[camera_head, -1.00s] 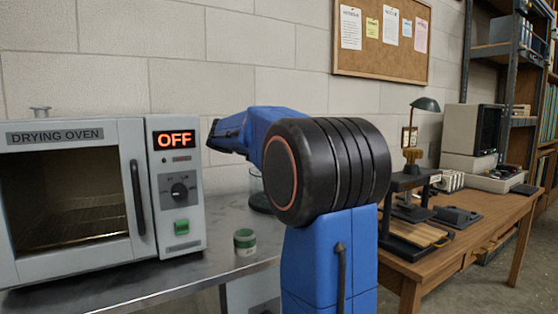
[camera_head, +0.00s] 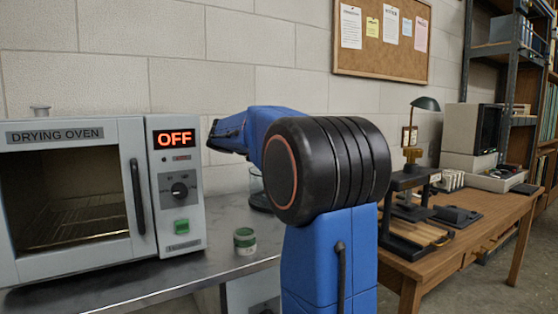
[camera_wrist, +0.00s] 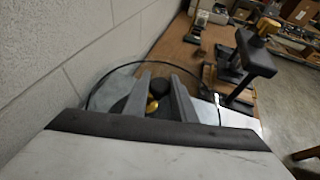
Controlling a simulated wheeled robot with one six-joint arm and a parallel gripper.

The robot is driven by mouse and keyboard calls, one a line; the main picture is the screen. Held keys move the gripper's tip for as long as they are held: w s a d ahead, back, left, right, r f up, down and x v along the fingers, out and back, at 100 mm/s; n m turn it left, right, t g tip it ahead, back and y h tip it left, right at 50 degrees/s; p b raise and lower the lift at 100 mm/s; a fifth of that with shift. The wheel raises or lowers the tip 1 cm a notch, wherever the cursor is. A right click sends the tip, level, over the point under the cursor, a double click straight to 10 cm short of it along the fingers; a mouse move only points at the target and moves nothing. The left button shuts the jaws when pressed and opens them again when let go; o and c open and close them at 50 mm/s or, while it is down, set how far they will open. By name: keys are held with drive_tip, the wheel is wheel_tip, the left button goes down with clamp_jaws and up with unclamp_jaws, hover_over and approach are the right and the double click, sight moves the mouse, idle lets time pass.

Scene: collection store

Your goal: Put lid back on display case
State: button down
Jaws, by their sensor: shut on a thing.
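In the wrist view my gripper (camera_wrist: 158,92) is shut on a small dark and brass-coloured thing (camera_wrist: 152,104) between its fingers. It may be the lid's knob; most of it is hidden by the fingers. A thin dark curved line (camera_wrist: 104,78) runs around the fingertips; I cannot tell whether it is the rim of the lid or the case. In the head view a clear glass piece with a dark round base (camera_head: 260,203), perhaps the display case, stands on the steel bench, partly hidden by my arm. My gripper's fingers are not visible there.
The drying oven (camera_head: 80,190), showing OFF, stands left on the steel bench (camera_head: 215,222). A small green-and-white jar (camera_head: 245,241) stands near the bench's front edge. A wooden table (camera_head: 440,247) with a black press (camera_head: 405,215) is to the right. The wall is close behind.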

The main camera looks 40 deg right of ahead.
idle(0.3)
drive_tip(key=c, duration=0.9)
unclamp_jaws()
drive_tip(key=shift+r, duration=3.45)
clamp_jaws()
